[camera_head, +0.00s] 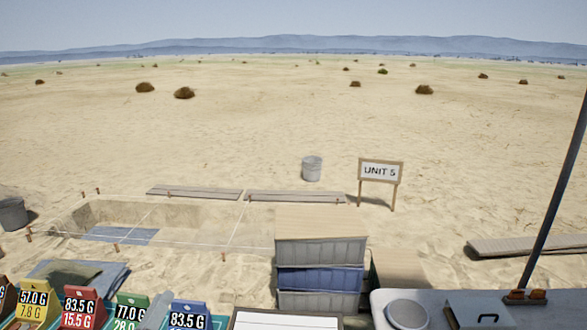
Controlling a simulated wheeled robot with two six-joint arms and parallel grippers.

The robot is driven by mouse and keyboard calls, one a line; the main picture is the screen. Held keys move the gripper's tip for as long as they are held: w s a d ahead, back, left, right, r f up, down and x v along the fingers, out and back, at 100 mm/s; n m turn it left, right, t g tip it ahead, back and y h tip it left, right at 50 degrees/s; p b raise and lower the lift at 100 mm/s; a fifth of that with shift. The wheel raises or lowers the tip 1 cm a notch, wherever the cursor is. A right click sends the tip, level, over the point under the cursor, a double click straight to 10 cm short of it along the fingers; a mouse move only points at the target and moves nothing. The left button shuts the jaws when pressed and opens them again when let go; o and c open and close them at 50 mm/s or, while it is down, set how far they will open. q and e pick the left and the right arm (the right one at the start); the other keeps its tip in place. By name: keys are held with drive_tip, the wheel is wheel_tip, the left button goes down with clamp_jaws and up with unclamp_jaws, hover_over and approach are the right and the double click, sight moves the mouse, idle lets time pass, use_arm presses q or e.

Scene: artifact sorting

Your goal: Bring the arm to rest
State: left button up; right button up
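A grey shape, seemingly the tip of my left gripper (157,311), rises at the bottom edge between the green and blue number cards. Its fingers cannot be made out, so I cannot tell whether it is open or holds anything. My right gripper is not in view. The yellow card (35,305) reads 57.0 G over 7.8 G. The red card (82,307) reads 83.5 G over 15.5 G. The green card (130,312) reads 77.0 G over 28, cut off. The blue card (187,315) reads 83.5 G.
Stacked grey and blue crates (320,279) stand beyond the centre front. A pale grey surface (385,302) at lower right carries a round grey object (407,313). A dark pole (556,200) slants up at right. Beyond lie a dug pit, planks, a bucket (312,169) and a UNIT 5 sign (380,171).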

use_arm(q)
drive_tip(key=s+a+f+n+g+y, duration=0.45)
drive_tip(key=a+n+y, duration=0.2)
drive_tip(key=n, duration=0.55)
drive_tip(key=s+a+f+n+g+y, duration=0.4)
drive_tip(key=s+a+f+n+y, duration=0.25)
drive_tip(key=n, duration=0.45)
drive_tip(key=s+d+f+n+g+h, duration=0.3)
drive_tip(key=s+d+f+n+g, duration=0.15)
drive_tip(key=s, duration=0.45)
drive_tip(key=s+d+f+n+g+h, duration=0.35)
drive_tip(key=s+f+g, duration=0.2)
drive_tip(key=s, duration=0.35)
wheel_tip(320, 180, down, 29)
drive_tip(key=a+b, duration=0.2)
drive_tip(key=b, duration=0.2)
drive_tip(key=s+f+g+b, duration=0.1)
drive_tip(key=s+f, duration=0.6)
drive_tip(key=f, duration=0.2)
drive_tip(key=s+d+f+b, duration=0.1)
drive_tip(key=s+f+b, duration=0.1)
drive_tip(key=s+f, duration=0.5)
wheel_tip(320, 180, down, 4)
drive_tip(key=shift+s+d+r+g, duration=0.2)
drive_tip(key=shift+s+d+g, duration=0.05)
drive_tip(key=shift+s+g, duration=0.15)
